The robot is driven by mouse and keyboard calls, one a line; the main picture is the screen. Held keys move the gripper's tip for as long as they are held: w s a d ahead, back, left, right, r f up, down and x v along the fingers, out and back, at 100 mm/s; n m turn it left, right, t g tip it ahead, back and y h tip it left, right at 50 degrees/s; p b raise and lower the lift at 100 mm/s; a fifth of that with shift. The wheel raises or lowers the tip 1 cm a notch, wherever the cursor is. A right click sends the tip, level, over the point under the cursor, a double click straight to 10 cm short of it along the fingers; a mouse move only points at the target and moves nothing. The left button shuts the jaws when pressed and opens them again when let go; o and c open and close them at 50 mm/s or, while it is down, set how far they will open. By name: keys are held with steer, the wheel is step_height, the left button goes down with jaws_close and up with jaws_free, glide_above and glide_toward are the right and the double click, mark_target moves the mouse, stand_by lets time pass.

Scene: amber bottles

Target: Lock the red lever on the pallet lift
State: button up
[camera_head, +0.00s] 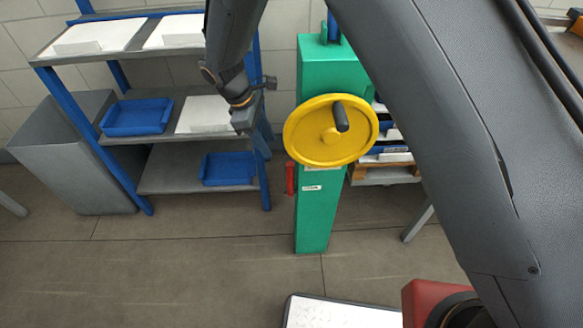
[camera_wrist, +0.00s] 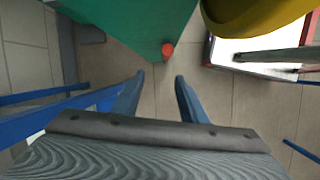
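The pallet lift is a green column (camera_head: 315,215) with a yellow handwheel (camera_head: 322,150) on its front. The red lever (camera_head: 290,179) hangs upright along the column's left side. In the wrist view the red lever (camera_wrist: 167,49) shows as a round red end beside the green column (camera_wrist: 140,20), just beyond my fingertips. The yellow wheel (camera_wrist: 250,12) is at upper right there. My gripper (camera_wrist: 160,75) is open and empty, with a clear gap between its two fingers. In the head view my gripper (camera_head: 262,142) is left of the column, above the lever.
A blue-framed shelf (camera_head: 195,188) with blue bins (camera_head: 137,117) and white boxes stands left, close behind my gripper. A grey bin (camera_head: 75,150) is at far left. A white-topped platform (camera_head: 335,314) lies at the bottom.

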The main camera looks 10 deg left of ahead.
steer(key=d+f+h, duration=0.1)
steer(key=d+f, duration=0.1)
steer(key=d, duration=0.1)
glide_above(290, 179)
steer(key=w+a, duration=0.1)
steer(key=shift+g, duration=0.3)
step_height(290, 179, down, 6)
steer(key=shift+w+a+f+p, duration=0.1)
steer(key=shift+f+p, duration=0.05)
steer(key=shift+p, duration=0.3)
jaws_close()
